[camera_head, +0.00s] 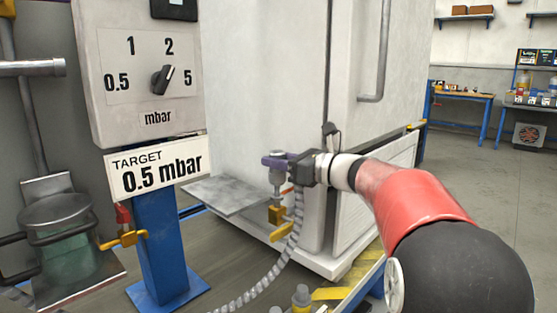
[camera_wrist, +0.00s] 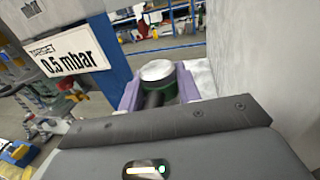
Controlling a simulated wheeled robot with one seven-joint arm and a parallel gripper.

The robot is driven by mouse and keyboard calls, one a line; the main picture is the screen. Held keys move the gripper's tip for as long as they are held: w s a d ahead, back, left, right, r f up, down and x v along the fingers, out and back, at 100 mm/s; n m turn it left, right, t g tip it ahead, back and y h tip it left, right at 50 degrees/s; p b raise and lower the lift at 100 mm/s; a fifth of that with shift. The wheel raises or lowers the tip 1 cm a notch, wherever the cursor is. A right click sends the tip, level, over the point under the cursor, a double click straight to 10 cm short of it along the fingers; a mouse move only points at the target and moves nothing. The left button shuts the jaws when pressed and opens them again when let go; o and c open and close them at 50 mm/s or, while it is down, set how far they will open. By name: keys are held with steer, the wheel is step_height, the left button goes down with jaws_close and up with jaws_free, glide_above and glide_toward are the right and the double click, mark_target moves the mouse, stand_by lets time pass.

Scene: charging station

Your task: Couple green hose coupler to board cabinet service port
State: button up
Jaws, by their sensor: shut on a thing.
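My gripper (camera_head: 274,158) has purple fingers and is in front of the white cabinet (camera_head: 265,80). In the wrist view the fingers (camera_wrist: 164,88) are shut on the green hose coupler (camera_wrist: 168,91), a green body with a round silver top. In the head view the fingers mostly hide the coupler. A silver stem (camera_head: 277,176) shows just below them, above a brass fitting (camera_head: 277,214) with a yellow lever (camera_head: 282,232). I cannot tell whether stem and coupler are joined, or whether this fitting is the service port. A grey ribbed hose (camera_head: 290,240) hangs beside it.
A metal shelf (camera_head: 232,194) juts out left of my gripper. The blue post (camera_head: 155,245) carries a dial box (camera_head: 140,75) and a "TARGET 0.5 mbar" sign (camera_head: 155,170). Open floor (camera_head: 480,190) lies right.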

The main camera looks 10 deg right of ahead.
mark_target(283, 175)
steer(key=shift+f+b, duration=1.15)
steer(key=shift+f, duration=0.5)
steer(key=o, duration=1.2)
steer(key=v, duration=0.7)
steer(key=shift+s+d, duration=0.3)
